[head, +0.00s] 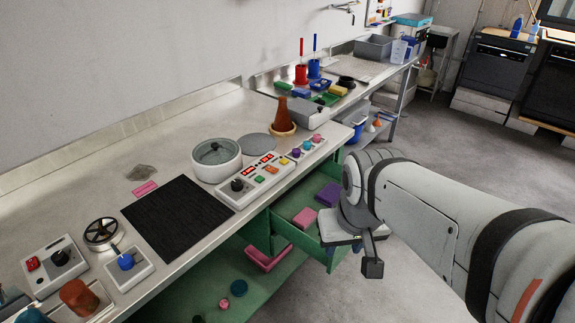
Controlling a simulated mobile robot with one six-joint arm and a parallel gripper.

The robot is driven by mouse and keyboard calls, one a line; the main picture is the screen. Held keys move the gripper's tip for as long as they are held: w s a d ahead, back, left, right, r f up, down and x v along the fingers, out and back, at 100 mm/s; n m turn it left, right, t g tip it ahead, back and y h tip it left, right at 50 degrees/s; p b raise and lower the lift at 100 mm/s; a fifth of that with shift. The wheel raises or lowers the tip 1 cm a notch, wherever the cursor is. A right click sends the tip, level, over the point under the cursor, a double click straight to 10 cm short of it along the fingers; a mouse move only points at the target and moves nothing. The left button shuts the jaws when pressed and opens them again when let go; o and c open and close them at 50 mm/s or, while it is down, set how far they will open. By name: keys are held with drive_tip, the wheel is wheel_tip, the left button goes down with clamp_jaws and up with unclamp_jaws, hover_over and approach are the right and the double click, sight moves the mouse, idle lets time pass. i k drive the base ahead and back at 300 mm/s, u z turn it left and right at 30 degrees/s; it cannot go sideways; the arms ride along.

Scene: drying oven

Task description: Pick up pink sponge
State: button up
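A pink block that looks like the sponge (305,217) lies in an open green drawer (318,258) under the counter. A purple block (328,194) lies behind it in the same drawer. My gripper (368,250) is at the right side of the drawer, to the right of the pink block and apart from it in the picture. One dark finger points down; the rest is hidden by my wrist, so I cannot tell whether it is open or shut. My arm hides the right part of the drawer.
The counter (60,205) holds a black mat (178,215), a white pot (217,160), a control panel (263,178) and a flat pink item (145,188). A pink tray (268,258) sits below the counter left of the drawer. Grey floor (430,140) is clear beyond my arm.

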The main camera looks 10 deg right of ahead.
sight(307, 218)
drive_tip(key=u, duration=3.3)
drive_tip(key=k, duration=1.95)
drive_tip(key=z, duration=1.8)
drive_tip(key=i, duration=1)
drive_tip(key=z, duration=0.05)
